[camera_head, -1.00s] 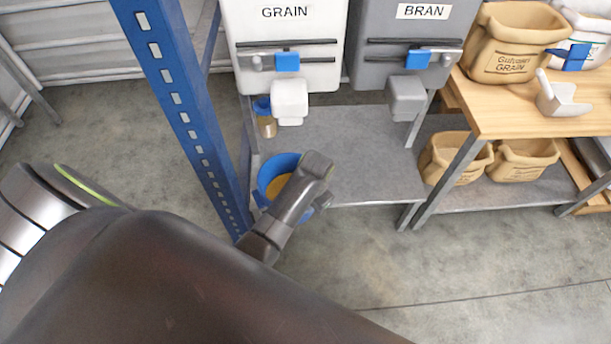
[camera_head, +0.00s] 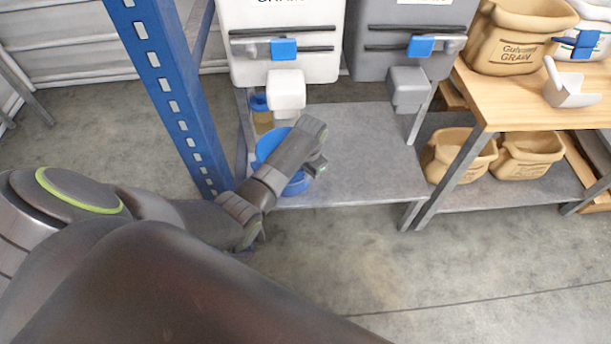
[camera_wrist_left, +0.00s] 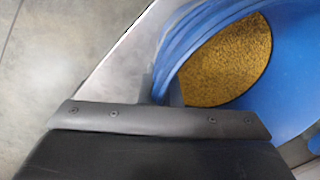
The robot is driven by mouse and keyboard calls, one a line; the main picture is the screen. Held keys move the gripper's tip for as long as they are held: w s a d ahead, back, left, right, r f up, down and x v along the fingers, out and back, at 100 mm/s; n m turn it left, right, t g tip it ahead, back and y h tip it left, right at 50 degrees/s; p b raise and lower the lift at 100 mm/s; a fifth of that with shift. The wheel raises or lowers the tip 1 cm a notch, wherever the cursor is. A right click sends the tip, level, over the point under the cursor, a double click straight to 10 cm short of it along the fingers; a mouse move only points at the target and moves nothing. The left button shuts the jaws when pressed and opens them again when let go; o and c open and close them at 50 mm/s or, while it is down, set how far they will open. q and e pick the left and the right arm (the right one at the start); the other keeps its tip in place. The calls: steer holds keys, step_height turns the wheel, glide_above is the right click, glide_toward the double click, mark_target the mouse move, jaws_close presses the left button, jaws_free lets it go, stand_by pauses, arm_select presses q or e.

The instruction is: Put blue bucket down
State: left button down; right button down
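The blue bucket (camera_head: 267,143) is at the left front of the grey shelf, partly hidden by my left gripper (camera_head: 314,160) in the head view. In the left wrist view the bucket (camera_wrist_left: 297,85) is close below the camera, with yellow-brown grain (camera_wrist_left: 225,62) inside. The left fingers (camera_wrist_left: 162,90) sit on either side of its rim, shut on it. I cannot tell whether its base touches the shelf. The right gripper is not in view.
Above the shelf (camera_head: 365,160) hang a white hopper (camera_head: 262,62) and a grey hopper (camera_head: 385,68). A blue post (camera_head: 165,95) stands left of the bucket. Sacks (camera_head: 525,158) are on the right. The shelf's middle is clear.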

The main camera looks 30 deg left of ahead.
arm_select(q)
steer(key=shift+w+f, duration=0.1)
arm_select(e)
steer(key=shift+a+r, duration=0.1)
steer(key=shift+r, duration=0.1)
arm_select(q)
steer(key=c, duration=2)
jaws_free()
steer(key=shift+f, duration=0.2)
steer(key=o, duration=0.4)
steer(key=shift+c, duration=0.2)
steer(key=shift+r, duration=0.1)
